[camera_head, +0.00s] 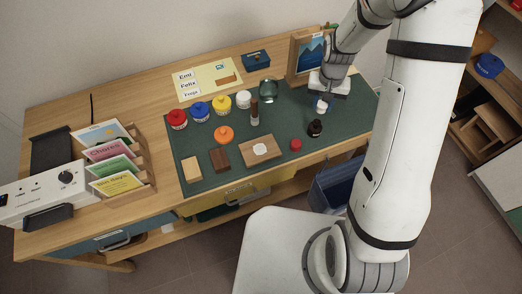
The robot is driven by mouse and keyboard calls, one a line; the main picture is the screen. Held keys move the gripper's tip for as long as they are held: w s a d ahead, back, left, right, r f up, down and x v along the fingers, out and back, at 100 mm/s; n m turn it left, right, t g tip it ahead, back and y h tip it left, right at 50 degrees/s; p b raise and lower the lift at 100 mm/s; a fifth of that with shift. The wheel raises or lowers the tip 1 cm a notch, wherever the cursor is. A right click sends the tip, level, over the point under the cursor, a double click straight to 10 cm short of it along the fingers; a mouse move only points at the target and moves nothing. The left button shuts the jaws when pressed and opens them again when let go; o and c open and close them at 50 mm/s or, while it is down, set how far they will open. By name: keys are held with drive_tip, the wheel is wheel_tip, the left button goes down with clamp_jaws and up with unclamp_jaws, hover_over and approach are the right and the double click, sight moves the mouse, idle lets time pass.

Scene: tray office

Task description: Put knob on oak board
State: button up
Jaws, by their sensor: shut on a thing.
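My gripper (321,96) is at the right part of the green mat, shut on a small white-and-blue thing (321,106). The fingers partly hide it, and I cannot tell for sure that it is the knob. A pale wooden board (192,169) lies at the mat's front left, a dark brown block (219,159) beside it. A wider mid-brown board (248,156) lies right of these, with a white round patch or piece on it. I cannot tell which board is oak. My gripper is right of all three and apart from them.
The green mat (341,135) also holds red (177,121), blue (200,113) and yellow (222,106) jars, an orange piece (224,135), a dark upright handle (254,113), a small red cylinder (296,145) and a black bottle (315,129). A picture frame (294,62) stands behind.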

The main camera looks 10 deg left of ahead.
drive_tip(key=s+a+b, duration=0.6)
drive_tip(key=s+a, duration=0.1)
drive_tip(key=a, duration=0.5)
drive_tip(key=m+b, duration=0.1)
drive_tip(key=b, duration=0.2)
hover_over(260, 149)
wheel_tip(260, 149, down, 3)
drive_tip(key=shift+f, duration=2.2)
drive_tip(key=shift+f+b, duration=0.15)
drive_tip(key=shift+b, duration=0.2)
drive_tip(key=o, duration=0.9)
drive_tip(key=shift+o, duration=0.2)
wheel_tip(260, 149, up, 12)
drive_tip(key=p, duration=0.1)
drive_tip(key=shift+r, duration=0.2)
